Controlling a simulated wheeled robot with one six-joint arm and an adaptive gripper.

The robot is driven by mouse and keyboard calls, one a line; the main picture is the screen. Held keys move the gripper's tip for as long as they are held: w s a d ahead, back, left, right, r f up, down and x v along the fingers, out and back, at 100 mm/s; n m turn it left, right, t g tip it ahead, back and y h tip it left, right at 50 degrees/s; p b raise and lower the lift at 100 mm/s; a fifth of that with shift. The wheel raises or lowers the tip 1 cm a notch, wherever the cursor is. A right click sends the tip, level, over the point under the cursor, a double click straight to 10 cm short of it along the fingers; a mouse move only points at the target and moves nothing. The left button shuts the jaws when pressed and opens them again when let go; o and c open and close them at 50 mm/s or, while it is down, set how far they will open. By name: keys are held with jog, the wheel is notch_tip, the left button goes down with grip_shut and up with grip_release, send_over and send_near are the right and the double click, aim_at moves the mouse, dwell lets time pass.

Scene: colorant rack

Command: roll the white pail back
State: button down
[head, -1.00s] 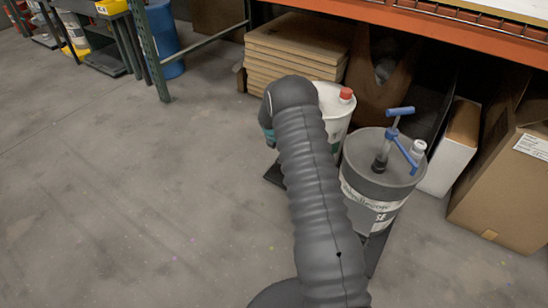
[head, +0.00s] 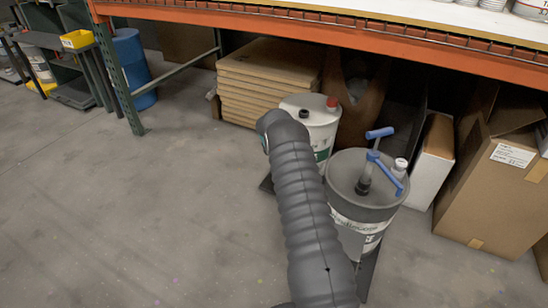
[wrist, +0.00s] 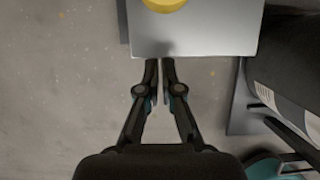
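The white pail (head: 312,120), with a green-marked label, a red cap and a dark cap on top, stands upright in front of stacked boards in the head view. A dark low base (head: 266,184) shows beside its foot. My arm covers its lower left part and hides my gripper in that view. In the wrist view my gripper (wrist: 159,66) has its fingers nearly together, with nothing visible between them. Just beyond the fingertips is a pale grey, straight-edged surface (wrist: 195,32) with a yellow round part; I cannot tell whether it is the pail, or whether the fingers touch it.
A grey drum (head: 368,185) with a blue pump stands right of the pail, close to my arm. Cardboard boxes (head: 492,185) are farther right. The orange rack beam (head: 330,25) runs above, with a green post (head: 118,80) at left. The floor at left is clear.

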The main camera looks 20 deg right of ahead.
jog(key=shift+w+d+r, duration=0.2)
jog(key=shift+d, duration=0.2)
jog(key=s+a+r, duration=0.5)
jog(key=a+r, duration=0.2)
jog(key=r, duration=0.2)
jog(key=s+a+m+g+y, duration=0.1)
jog(key=s+a+m+g, duration=0.15)
jog(key=s+m, duration=1)
jog(key=s+a+r+m+t, duration=0.1)
jog(key=s+a+r+m, duration=0.3)
jog(key=s+r, duration=0.5)
jog(key=s+a+r+m+t+y, duration=0.1)
jog(key=s+a+r+m, duration=0.4)
jog(key=s+r, duration=0.5)
jog(key=s+a+r+m+t+y, duration=0.1)
jog(key=s+a+r+m+t, duration=0.2)
jog(key=s+r, duration=0.7)
jog(key=s+a+m, duration=0.1)
jog(key=s+a, duration=0.1)
jog(key=s, duration=0.6)
jog(key=shift+s+r, duration=0.15)
jog(key=shift+r, duration=0.1)
